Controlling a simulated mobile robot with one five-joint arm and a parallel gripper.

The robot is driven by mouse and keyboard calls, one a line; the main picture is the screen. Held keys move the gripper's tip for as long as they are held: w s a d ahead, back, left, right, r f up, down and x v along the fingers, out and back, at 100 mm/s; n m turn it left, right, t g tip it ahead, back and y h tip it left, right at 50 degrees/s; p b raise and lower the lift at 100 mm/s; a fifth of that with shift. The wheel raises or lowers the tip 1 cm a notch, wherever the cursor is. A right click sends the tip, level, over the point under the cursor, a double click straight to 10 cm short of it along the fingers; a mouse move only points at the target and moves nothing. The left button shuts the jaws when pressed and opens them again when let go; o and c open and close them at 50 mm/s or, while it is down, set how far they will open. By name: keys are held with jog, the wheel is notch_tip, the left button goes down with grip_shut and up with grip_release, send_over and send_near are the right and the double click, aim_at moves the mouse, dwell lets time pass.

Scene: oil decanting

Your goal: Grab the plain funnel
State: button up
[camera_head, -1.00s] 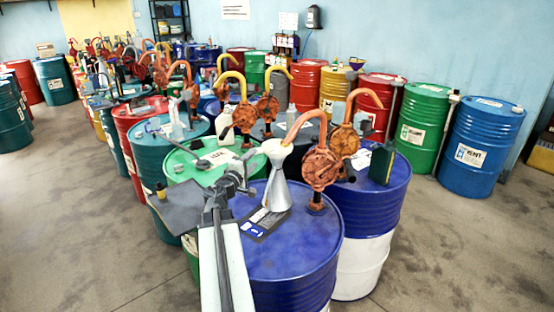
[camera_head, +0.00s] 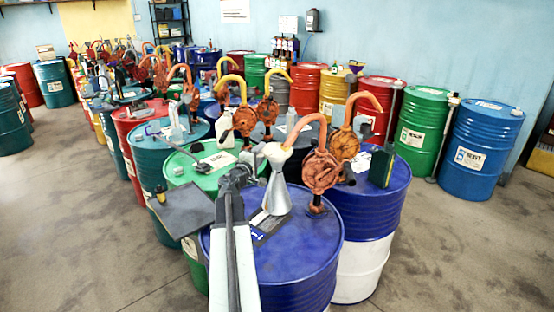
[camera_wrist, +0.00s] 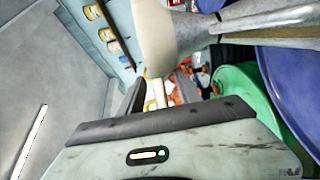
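The funnel (camera_head: 278,192) stands upright on the front blue drum (camera_head: 300,250), its grey metal cone flaring downward below a cream top. In the wrist view, its cream top (camera_wrist: 155,35) and grey cone (camera_wrist: 265,28) show close by at the top. My gripper (camera_head: 252,168) is just left of the funnel's cone in the head view, near its upper half. I see no clear grip on the funnel. One dark finger (camera_wrist: 132,98) shows in the wrist view; the gap between the fingers is not clear.
A rust-red pump (camera_head: 321,170) with an orange curved pipe stands right of the funnel, close to it. A dark flat tray (camera_head: 185,210) lies to the left. A green drum (camera_head: 203,175) is behind, with several more drums and pumps. Open floor lies at left and right.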

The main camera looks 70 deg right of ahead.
grip_shut()
